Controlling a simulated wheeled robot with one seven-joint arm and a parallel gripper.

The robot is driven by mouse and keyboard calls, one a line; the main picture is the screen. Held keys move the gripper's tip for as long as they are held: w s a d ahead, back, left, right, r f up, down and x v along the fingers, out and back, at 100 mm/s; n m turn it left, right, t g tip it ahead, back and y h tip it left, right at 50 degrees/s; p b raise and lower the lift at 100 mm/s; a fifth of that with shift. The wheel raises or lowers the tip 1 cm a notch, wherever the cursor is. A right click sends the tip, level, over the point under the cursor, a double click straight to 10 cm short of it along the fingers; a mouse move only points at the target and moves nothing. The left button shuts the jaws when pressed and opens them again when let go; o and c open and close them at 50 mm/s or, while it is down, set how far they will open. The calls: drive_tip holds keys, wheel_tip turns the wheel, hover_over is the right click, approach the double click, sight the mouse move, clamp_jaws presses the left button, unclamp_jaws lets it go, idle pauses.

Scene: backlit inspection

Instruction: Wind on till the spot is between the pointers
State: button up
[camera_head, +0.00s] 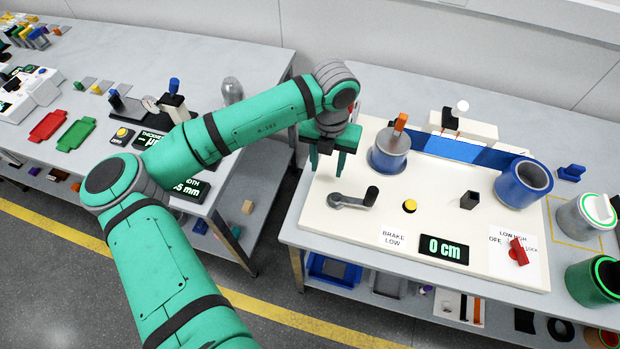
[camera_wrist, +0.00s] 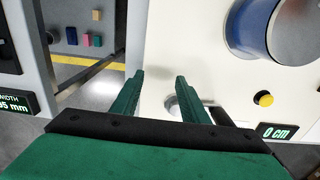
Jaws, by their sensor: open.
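A winding machine's cream board (camera_head: 340,240) carries a grey spool (camera_head: 390,155) on the left and a blue roll (camera_head: 523,184) on the right. A blue web (camera_head: 460,152) runs between them at the back. A crank with a dark knob (camera_head: 371,196) sits at the front left. The display (camera_head: 444,249) reads 0 cm. My gripper (camera_head: 332,172) is open and empty, above the board behind the crank. In the wrist view its fingers (camera_wrist: 158,95) partly hide the crank hub.
A yellow button (camera_head: 410,206), a dark post (camera_head: 469,200) and a red lever (camera_head: 517,251) stand on the board. Grey and green drums are at the right edge. Another bench with tools is at the left, across a gap.

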sight(374, 190)
drive_tip(key=d, duration=0.4)
drive_tip(key=shift+w+d, duration=0.25)
drive_tip(key=shift+d, duration=0.05)
drive_tip(key=s+d, duration=0.2)
drive_tip(key=d, duration=0.1)
drive_tip(key=shift+s+d, duration=0.25)
drive_tip(key=shift+s, duration=0.15)
drive_tip(key=s, duration=0.1)
drive_tip(key=s+d, duration=0.1)
drive_tip(key=s, duration=0.3)
drive_tip(key=shift+d, duration=0.35)
drive_tip(key=shift+s+a, duration=0.1)
drive_tip(key=shift+s, duration=0.5)
drive_tip(key=shift+s+d, duration=0.15)
drive_tip(key=shift+d, duration=0.1)
drive_tip(key=c, duration=0.7)
drive_tip(key=shift+c, duration=0.9)
